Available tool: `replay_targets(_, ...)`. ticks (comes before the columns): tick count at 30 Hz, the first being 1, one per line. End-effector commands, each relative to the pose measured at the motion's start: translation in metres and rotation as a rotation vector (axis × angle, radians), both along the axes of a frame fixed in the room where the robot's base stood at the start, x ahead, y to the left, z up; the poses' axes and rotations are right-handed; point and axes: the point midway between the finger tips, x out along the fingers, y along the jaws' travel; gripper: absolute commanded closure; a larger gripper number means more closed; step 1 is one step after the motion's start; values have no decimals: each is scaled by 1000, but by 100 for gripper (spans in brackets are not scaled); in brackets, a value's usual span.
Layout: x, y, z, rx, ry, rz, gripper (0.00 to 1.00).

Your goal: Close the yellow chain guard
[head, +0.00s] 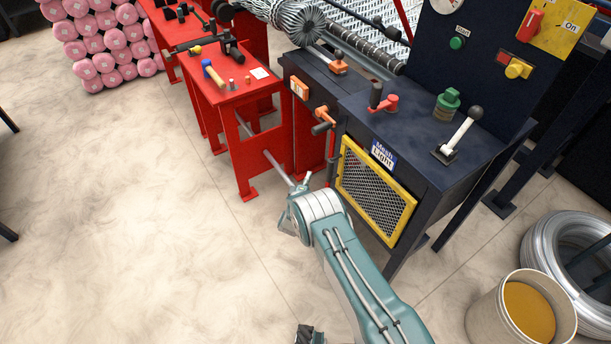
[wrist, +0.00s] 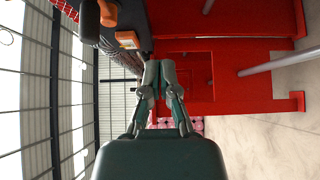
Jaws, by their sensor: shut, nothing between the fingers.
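The yellow chain guard (head: 374,193) is a yellow-framed mesh panel on the lower front of the dark machine cabinet, in the head view. It looks close to the cabinet front, but I cannot tell whether a gap is left. The guard is not seen in the wrist view.
A red bench (head: 236,95) with tools stands left of the cabinet. An orange crank handle (head: 325,117) sticks out above and left of the guard. A bucket (head: 478,310) and a wire coil (head: 540,245) stand at right.

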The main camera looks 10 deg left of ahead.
Motion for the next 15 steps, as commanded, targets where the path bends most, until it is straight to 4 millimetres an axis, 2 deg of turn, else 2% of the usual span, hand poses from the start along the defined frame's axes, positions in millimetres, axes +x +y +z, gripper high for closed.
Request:
replay_targets(8, -32, 9, 0, -3, 0, 1, 100)
replay_targets(15, -72, 23, -2, -9, 0, 3, 100)
